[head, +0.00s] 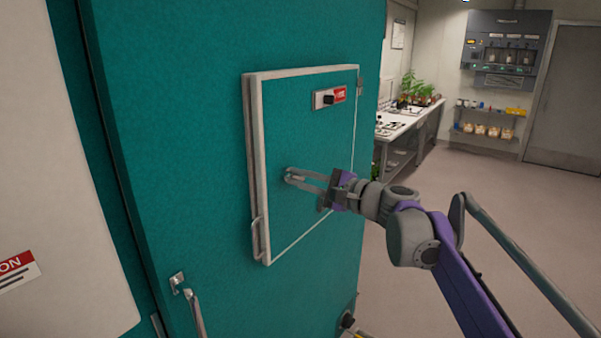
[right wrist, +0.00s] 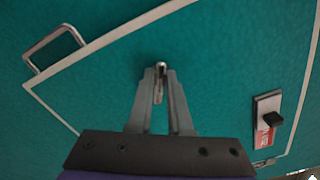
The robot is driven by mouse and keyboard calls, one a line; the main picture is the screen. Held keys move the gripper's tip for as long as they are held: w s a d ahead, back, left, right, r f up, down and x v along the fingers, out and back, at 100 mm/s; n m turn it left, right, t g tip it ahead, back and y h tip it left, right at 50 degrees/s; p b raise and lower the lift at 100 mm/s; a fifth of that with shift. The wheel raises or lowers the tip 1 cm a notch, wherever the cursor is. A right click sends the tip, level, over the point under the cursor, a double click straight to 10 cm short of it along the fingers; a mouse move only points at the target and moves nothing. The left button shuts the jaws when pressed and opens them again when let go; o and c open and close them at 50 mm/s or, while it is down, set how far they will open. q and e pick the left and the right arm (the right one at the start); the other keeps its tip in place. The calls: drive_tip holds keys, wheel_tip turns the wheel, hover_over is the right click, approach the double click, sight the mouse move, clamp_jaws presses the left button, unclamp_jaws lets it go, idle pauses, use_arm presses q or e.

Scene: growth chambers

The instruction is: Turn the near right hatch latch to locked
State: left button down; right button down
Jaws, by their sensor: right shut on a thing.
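The teal hatch (head: 300,110) with a pale metal rim is on the side of a teal chamber. My right gripper (head: 290,176) reaches in from the right to the middle of the hatch face. In the right wrist view its fingers (right wrist: 161,72) are shut on a small metal piece (right wrist: 161,66), which looks like the hatch latch. The fingers hide most of it, so I cannot tell its angle. A metal plate with a black knob and red label (head: 329,98) sits at the hatch's upper right; it also shows in the right wrist view (right wrist: 267,118). My left gripper is not in view.
A metal loop handle (head: 257,238) is at the hatch's lower left; it also shows in the right wrist view (right wrist: 52,45). Another handle (head: 195,312) is on the chamber door below. A bench with plants (head: 405,120) stands behind. The floor at right is clear.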

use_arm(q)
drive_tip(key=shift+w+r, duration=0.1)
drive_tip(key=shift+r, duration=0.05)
use_arm(e)
drive_tip(key=n, duration=0.5)
drive_tip(key=shift+f+n, duration=0.15)
drive_tip(key=shift+n, duration=0.15)
idle(0.4)
drive_tip(key=c, duration=0.8)
unclamp_jaws()
drive_tip(key=shift+c, duration=0.2)
drive_tip(key=shift+s, duration=0.1)
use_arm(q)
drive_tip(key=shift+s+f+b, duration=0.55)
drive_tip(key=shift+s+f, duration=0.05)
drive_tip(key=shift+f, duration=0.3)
use_arm(e)
drive_tip(key=v, duration=1)
drive_tip(key=shift+s+d, duration=0.15)
drive_tip(key=shift+d, duration=0.15)
